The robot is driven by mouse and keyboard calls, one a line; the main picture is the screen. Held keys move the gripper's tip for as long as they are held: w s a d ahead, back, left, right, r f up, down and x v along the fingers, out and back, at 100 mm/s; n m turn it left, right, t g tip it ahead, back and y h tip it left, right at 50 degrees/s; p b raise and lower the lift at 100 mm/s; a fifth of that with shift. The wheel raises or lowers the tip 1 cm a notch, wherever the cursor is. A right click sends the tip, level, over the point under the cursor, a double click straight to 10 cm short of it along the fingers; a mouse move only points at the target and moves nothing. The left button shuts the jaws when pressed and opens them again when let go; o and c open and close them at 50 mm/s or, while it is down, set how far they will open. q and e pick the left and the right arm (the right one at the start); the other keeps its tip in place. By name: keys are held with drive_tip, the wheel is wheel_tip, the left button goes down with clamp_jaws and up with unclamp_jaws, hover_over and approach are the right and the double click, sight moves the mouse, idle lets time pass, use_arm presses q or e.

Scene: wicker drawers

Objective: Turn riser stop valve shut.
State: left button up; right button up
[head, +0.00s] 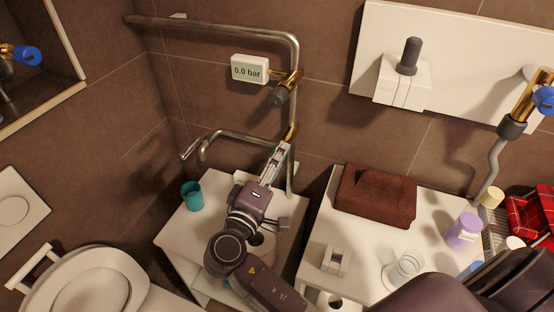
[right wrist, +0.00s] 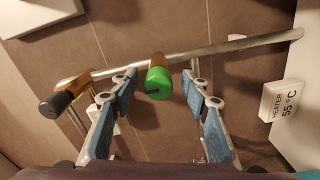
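A valve with a green handle (right wrist: 158,80) sits on the riser pipe (right wrist: 230,48); no label shows that it is the riser stop valve. In the right wrist view my right gripper (right wrist: 163,88) is open, with its blue-padded fingers on either side of the green handle and gaps on both sides. In the head view my right gripper (head: 282,150) reaches up to a brass fitting (head: 291,132) low on the pipe, and the green handle is hidden there. Higher on the pipe is a brass valve with a dark handle (head: 280,95). My left gripper is not in view.
A teal cup (head: 191,196) stands on the white cabinet (head: 180,238). A brown folded towel (head: 375,195) lies to the right.

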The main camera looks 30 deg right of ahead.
drive_tip(key=v, duration=0.7)
drive_tip(key=shift+s+a, duration=0.15)
drive_tip(key=shift+a, duration=0.05)
idle(0.5)
